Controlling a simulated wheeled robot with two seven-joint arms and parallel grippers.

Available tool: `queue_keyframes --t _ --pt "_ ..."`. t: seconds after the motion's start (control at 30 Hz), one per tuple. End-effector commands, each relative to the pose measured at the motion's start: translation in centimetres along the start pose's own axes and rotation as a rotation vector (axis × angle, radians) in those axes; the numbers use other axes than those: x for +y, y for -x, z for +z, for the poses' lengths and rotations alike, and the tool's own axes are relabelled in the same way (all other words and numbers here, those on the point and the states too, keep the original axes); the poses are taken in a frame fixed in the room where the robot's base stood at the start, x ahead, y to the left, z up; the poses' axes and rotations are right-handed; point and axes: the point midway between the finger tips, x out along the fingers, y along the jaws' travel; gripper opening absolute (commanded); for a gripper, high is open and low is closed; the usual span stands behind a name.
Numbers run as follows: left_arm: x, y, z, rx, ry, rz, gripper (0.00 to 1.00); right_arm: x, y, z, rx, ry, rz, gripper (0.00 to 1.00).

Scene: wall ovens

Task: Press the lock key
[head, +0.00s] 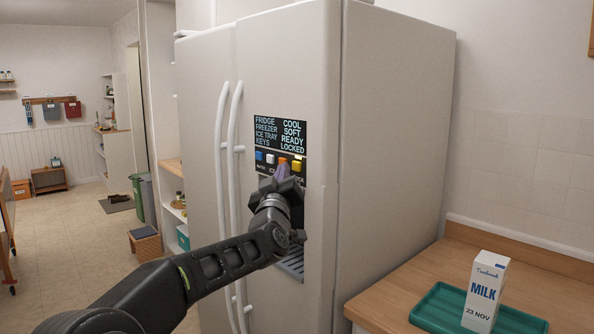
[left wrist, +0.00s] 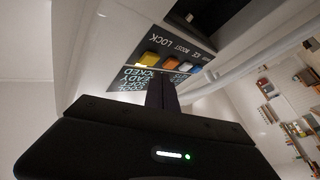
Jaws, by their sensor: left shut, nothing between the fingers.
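The yellow lock key (head: 297,167) is at the right end of a row of coloured keys on the fridge's dispenser panel. It also shows in the left wrist view (left wrist: 146,59), beside the word LOCK. The display (head: 280,134) above the keys reads KEYS LOCKED. My left gripper (head: 282,170) is shut and empty, in front of the panel just below the orange key (head: 283,161). In the left wrist view its fingers (left wrist: 162,82) end close to the yellow and orange keys. I cannot tell if they touch. My right gripper is not in view.
The white fridge (head: 390,150) has two long door handles (head: 236,190) left of the panel. A wooden counter (head: 400,290) at the right holds a teal tray (head: 432,312) with a milk carton (head: 486,290). The floor at the left is open.

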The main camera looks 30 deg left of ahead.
Motion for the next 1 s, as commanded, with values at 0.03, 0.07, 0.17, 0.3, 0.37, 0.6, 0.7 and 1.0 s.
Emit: queue_keyframes --t 0.03,0.07,0.17,0.3,0.37,0.6,0.7,1.0 --pt "0.0 0.0 0.0 0.000 0.000 0.000 0.00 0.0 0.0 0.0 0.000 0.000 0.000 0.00" --pt "0.0 0.0 0.0 0.000 0.000 0.000 0.00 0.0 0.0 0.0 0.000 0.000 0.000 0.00" --pt "0.0 0.0 0.0 0.000 0.000 0.000 0.00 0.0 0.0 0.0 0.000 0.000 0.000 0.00" --pt "-0.4 0.5 -0.1 0.000 -0.002 0.000 0.00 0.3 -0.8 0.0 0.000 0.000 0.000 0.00" --pt "-0.7 0.9 -0.3 0.002 -0.003 0.001 0.00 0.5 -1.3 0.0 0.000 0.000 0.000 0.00" --pt "-2.1 2.7 -1.6 0.003 -0.003 0.000 0.00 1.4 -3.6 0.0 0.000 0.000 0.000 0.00" --pt "-2.6 3.5 -2.1 0.003 -0.003 0.001 0.00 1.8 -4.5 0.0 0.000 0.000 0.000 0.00" --pt "-3.1 4.2 -3.0 -0.001 -0.001 -0.001 0.00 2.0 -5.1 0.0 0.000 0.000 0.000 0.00"
